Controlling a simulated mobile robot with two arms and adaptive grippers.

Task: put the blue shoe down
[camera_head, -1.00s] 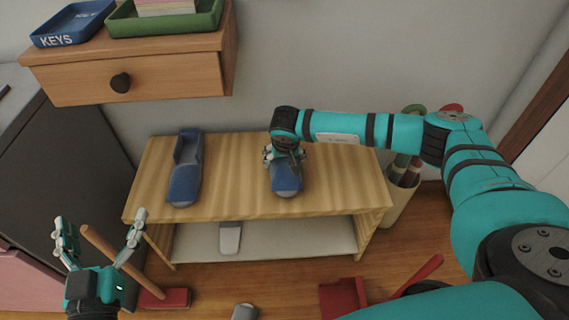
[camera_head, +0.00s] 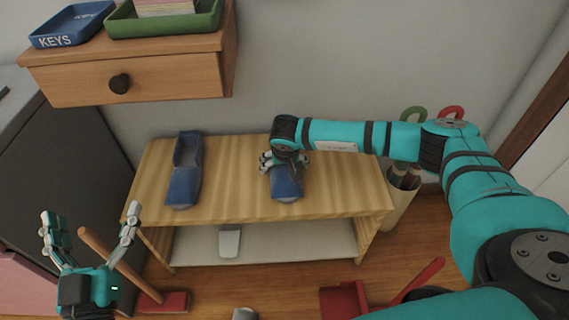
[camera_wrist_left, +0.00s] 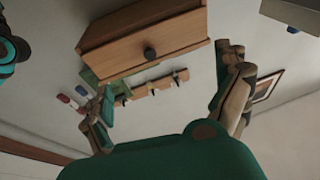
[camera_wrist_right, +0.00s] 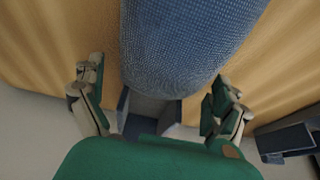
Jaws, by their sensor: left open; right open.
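Two blue shoes rest on the wooden bench top (camera_head: 232,178). One blue shoe (camera_head: 184,180) lies at the left, apart from my grippers. The other blue shoe (camera_head: 287,184) lies on the bench under my right gripper (camera_head: 284,163), which hides its far end. In the right wrist view this shoe (camera_wrist_right: 185,45) runs between and beyond the open fingers of my right gripper (camera_wrist_right: 158,105), with gaps on both sides. My left gripper (camera_head: 90,238) is open and empty, raised at the lower left of the head view.
A grey shoe (camera_head: 230,241) sits on the lower shelf (camera_head: 280,248). A red dustpan (camera_head: 345,297) and a brush with a wooden handle (camera_head: 115,262) are on the floor. An umbrella bin (camera_head: 401,198) stands right of the bench. A wooden drawer unit (camera_head: 150,78) hangs above left.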

